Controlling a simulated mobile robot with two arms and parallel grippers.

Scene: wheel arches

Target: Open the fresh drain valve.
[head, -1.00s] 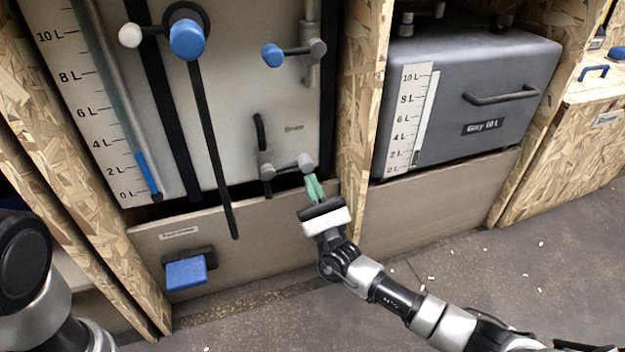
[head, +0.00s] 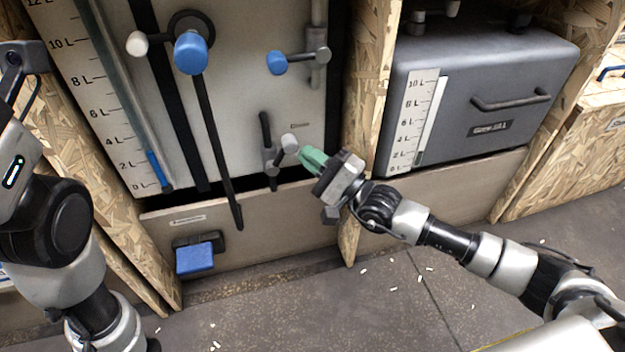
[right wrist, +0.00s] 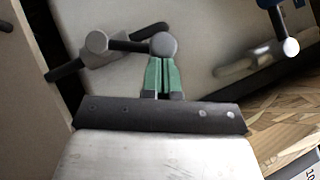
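The lower valve (head: 271,160) sits low on the pale tank (head: 240,110) in the head view, with a short lever ending in a round grey knob (head: 289,143). I take it for the fresh drain valve; its label is too small to read. My right gripper (head: 302,156) has green fingers close together, with their tips at the knob from the right. In the right wrist view the fingers (right wrist: 162,76) meet the knob (right wrist: 163,45); whether they pinch it or only press against it, I cannot tell. My left arm stands at the left, its fingers out of view.
Above is another valve with a blue knob (head: 277,63). A large blue knob (head: 191,53) and long black lever (head: 213,150) are to the left. A blue latch (head: 195,257) is below. A wooden post (head: 369,95) separates the grey tank (head: 480,85).

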